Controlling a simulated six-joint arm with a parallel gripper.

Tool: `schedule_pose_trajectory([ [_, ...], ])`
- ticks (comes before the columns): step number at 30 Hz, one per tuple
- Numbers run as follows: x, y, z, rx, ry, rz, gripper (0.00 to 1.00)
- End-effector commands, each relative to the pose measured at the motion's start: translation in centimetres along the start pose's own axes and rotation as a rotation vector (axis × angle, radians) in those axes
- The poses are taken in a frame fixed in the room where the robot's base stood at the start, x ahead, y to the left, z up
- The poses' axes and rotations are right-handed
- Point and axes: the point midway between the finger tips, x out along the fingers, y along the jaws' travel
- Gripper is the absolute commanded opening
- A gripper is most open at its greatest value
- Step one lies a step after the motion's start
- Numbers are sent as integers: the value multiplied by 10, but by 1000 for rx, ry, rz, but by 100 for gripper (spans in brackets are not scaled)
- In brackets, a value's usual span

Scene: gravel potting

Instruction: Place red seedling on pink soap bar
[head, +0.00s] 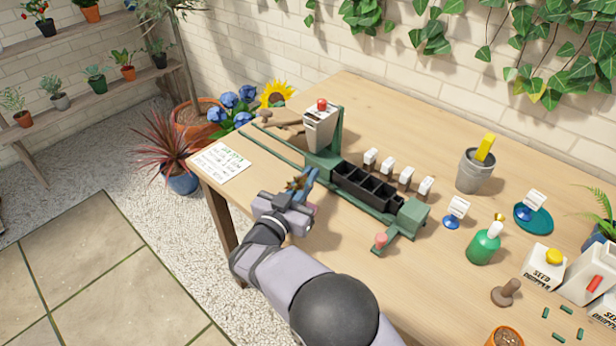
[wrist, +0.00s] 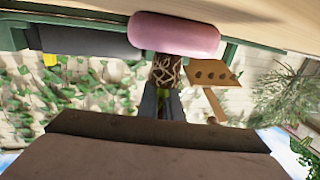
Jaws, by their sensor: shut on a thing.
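In the wrist view, which is upside down, a seedling's root plug (wrist: 166,72), brown with pale netted roots, sticks out beyond my gripper (wrist: 161,100). The jaws are shut on it, with a bit of green between the fingers. The pink soap bar (wrist: 175,35) is right beside the plug's end; I cannot tell whether they touch. The seedling's red colour is not clear.
The green frame (head: 322,158) carries a black cell tray (head: 367,186) and a white red-topped box (head: 321,122). A pink knob (head: 380,240) stands at its near end. Several white-labelled pieces (head: 405,174) line its far side. A paper sheet (head: 220,162) lies at the left.

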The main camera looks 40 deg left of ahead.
Motion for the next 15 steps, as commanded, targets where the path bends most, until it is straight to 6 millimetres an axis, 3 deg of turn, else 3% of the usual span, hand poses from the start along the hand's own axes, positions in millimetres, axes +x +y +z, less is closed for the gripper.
schedule_pose_trajectory([
  [12, 0, 0, 5, 2, 1, 0, 0],
  [13, 0, 0, 3, 2, 2, 0, 13],
  [15, 0, 0, 3, 2, 1, 0, 24],
])
